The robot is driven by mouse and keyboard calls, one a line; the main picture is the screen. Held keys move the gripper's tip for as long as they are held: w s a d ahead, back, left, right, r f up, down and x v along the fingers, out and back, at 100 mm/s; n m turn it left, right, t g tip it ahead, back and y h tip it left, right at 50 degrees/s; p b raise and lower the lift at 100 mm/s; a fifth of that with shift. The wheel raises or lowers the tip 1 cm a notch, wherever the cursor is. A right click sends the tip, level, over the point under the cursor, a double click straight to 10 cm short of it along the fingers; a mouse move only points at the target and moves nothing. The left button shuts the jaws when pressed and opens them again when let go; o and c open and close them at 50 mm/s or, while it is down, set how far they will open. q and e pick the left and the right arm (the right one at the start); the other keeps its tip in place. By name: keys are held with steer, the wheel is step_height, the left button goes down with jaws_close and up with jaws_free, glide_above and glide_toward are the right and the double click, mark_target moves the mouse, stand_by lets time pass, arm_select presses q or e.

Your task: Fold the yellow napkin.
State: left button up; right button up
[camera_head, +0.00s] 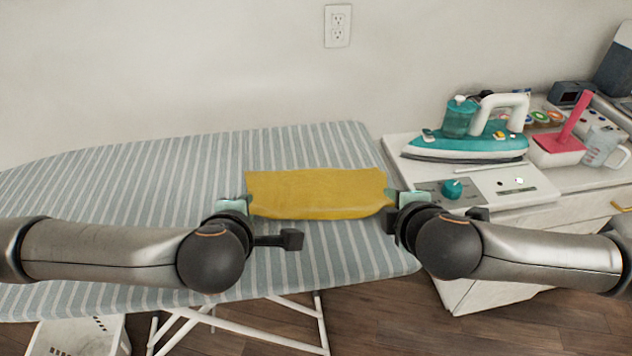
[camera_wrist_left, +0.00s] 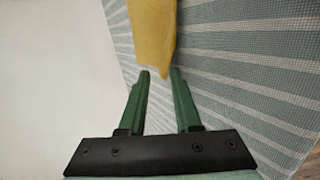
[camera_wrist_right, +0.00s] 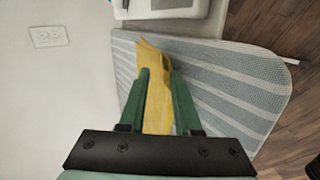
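The yellow napkin (camera_head: 318,193) lies as a wide, short strip across the striped ironing board. My left gripper (camera_head: 238,205) is at its left end. In the left wrist view the green fingers (camera_wrist_left: 160,72) are apart and empty, with the napkin's narrow end (camera_wrist_left: 153,35) at or just beyond their tips. My right gripper (camera_head: 396,199) is at the napkin's right end. In the right wrist view its fingers (camera_wrist_right: 161,73) are apart, with the napkin (camera_wrist_right: 157,100) showing in the gap between them. I cannot tell whether it touches either finger.
The striped ironing board (camera_head: 120,165) has free room left of the napkin. A white cabinet (camera_head: 515,190) at the right holds a teal iron (camera_head: 465,143), a red-handled item (camera_head: 560,145) and a clear measuring cup (camera_head: 603,147). A white basket (camera_head: 75,335) stands below.

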arm_select(q)
steer(key=shift+o, duration=1.4)
arm_select(e)
steer(key=shift+o, duration=1.4)
arm_select(q)
steer(key=shift+o, duration=0.2)
steer(key=shift+r, duration=0.1)
arm_select(e)
steer(key=shift+o, duration=0.2)
steer(key=shift+r, duration=0.1)
arm_select(q)
steer(key=shift+s+r, duration=0.1)
steer(key=shift+r, duration=0.3)
arm_select(e)
steer(key=shift+s+r, duration=0.1)
steer(key=shift+r, duration=0.25)
arm_select(q)
steer(key=s+r, duration=0.3)
steer(key=r, duration=0.5)
steer(key=shift+s, duration=0.4)
arm_select(e)
steer(key=s+r, duration=0.3)
steer(key=r, duration=0.5)
steer(key=shift+s, duration=0.4)
